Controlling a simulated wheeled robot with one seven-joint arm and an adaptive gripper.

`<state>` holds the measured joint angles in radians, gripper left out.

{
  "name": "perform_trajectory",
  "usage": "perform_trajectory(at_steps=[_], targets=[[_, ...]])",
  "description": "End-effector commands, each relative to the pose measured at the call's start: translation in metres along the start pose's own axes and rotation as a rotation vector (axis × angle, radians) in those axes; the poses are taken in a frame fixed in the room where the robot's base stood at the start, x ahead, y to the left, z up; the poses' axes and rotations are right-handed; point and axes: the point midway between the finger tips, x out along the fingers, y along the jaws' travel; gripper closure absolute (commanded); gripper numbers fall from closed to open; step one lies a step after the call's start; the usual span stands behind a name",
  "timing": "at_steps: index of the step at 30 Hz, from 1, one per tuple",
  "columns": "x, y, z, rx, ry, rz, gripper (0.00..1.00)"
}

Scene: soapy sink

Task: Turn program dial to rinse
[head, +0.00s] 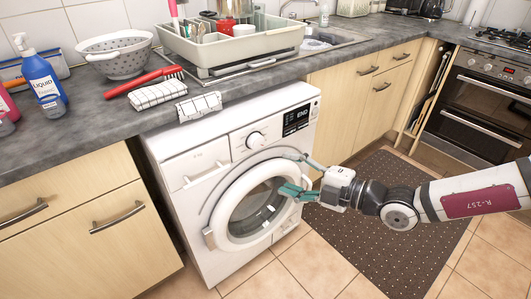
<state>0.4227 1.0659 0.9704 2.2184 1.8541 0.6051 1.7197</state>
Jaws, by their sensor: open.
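The white washing machine (205,160) stands under the grey counter, with its round door (229,211) closed. The program dial (255,140) is a round white knob on the upper front panel. A dark display (296,118) to its right shows light characters that seem to read END. My gripper (292,173) has teal fingers and is open, with nothing between them. It is in front of the machine, low and to the right of the dial, near the door's right side. It is apart from the dial. The dial's markings are too small to read.
On the counter are a dish rack (232,47), a colander (116,55), a red brush (145,82), cloths (158,93) and a blue bottle (43,84). A dark dotted mat (385,222) covers the floor at right. An oven (484,105) stands at far right. The dial's front is unobstructed.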

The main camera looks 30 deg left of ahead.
Motion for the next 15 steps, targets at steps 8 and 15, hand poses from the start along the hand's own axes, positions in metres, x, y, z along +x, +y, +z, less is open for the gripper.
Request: perform_trajectory(at_steps=[8, 15], targets=[[0.022, -0.021, 0.059, 0.749, -0.064, 0.215, 0.37], [0.026, -0.026, 0.078, 1.017, -0.063, 0.289, 0.37]])
